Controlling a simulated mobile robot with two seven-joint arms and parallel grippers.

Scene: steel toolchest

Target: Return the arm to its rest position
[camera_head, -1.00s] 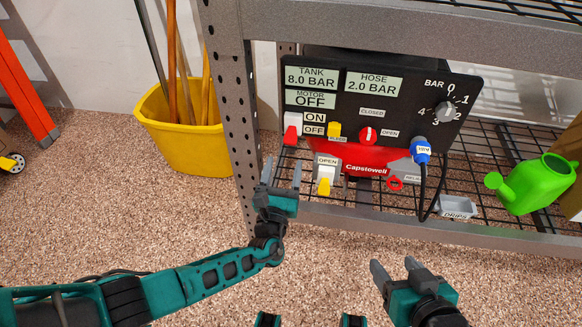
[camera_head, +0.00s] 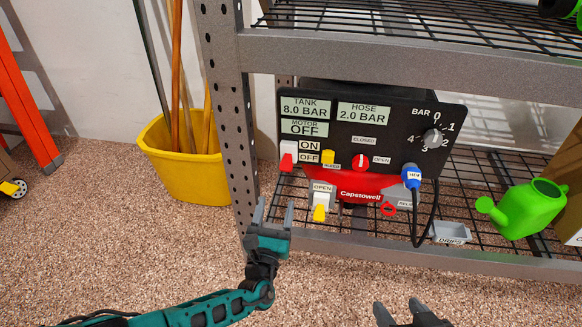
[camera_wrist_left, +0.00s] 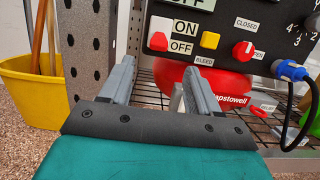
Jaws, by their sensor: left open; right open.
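My left gripper (camera_head: 273,215) is open and empty in front of the shelf's left post, below the compressor panel. Its two fingers also show apart in the left wrist view (camera_wrist_left: 160,85), pointing toward the panel. My right gripper (camera_head: 410,310) is open and empty at the bottom edge of the head view, over the floor. The black compressor panel (camera_head: 335,145) stands on the wire shelf. Its displays read tank 8.0 bar, hose 2.0 bar and motor off. The red tank (camera_head: 345,188) sits below it. Most of my right arm is out of view.
The perforated steel post (camera_head: 228,120) and the shelf's front rail (camera_head: 400,252) stand close to my left gripper. A yellow bucket (camera_head: 190,175) with handles is at left. A green watering can (camera_head: 525,210) and a grey drips tray (camera_head: 450,232) are at right. The floor in front is clear.

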